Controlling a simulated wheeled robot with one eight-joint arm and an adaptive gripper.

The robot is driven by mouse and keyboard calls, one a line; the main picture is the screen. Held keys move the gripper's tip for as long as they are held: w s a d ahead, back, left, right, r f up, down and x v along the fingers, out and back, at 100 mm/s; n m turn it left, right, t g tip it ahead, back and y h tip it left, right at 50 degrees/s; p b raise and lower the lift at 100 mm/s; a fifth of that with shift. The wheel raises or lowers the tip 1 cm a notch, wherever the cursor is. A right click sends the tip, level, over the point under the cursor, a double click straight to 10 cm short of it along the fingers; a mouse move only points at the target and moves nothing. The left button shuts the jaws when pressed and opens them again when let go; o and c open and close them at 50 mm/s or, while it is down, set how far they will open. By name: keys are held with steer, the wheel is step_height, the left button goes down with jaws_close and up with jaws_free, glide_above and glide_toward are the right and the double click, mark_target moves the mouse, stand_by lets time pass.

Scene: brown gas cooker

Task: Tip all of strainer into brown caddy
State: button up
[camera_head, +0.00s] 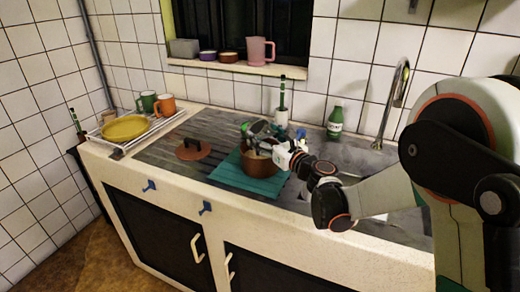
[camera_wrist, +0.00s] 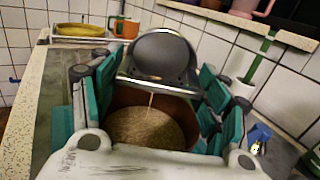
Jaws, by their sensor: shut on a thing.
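The brown caddy (camera_head: 258,178) is a round brown pot standing on a teal mat on the counter. In the wrist view its brown wall (camera_wrist: 183,108) surrounds grainy tan contents. My gripper (camera_head: 270,137) is above the caddy, its teal fingers (camera_wrist: 158,82) shut on the strainer. The strainer (camera_wrist: 160,52) is a grey round bowl with a pale rim, tipped over the caddy's far side in the wrist view. A thin tan stream falls from it into the caddy.
The teal mat (camera_head: 224,177) lies near the counter's front edge. A brown lid (camera_head: 203,151) lies left of it. A dish rack with a yellow plate (camera_head: 125,129) and mugs stands further left. A green bottle (camera_head: 335,123) and tap (camera_head: 395,98) stand at the back right.

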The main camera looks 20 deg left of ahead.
steer(key=shift+s+d+f+t+y, duration=0.1)
steer(key=shift+d+f+t+y, duration=0.15)
steer(key=shift+t+y, duration=0.25)
stand_by(0.8)
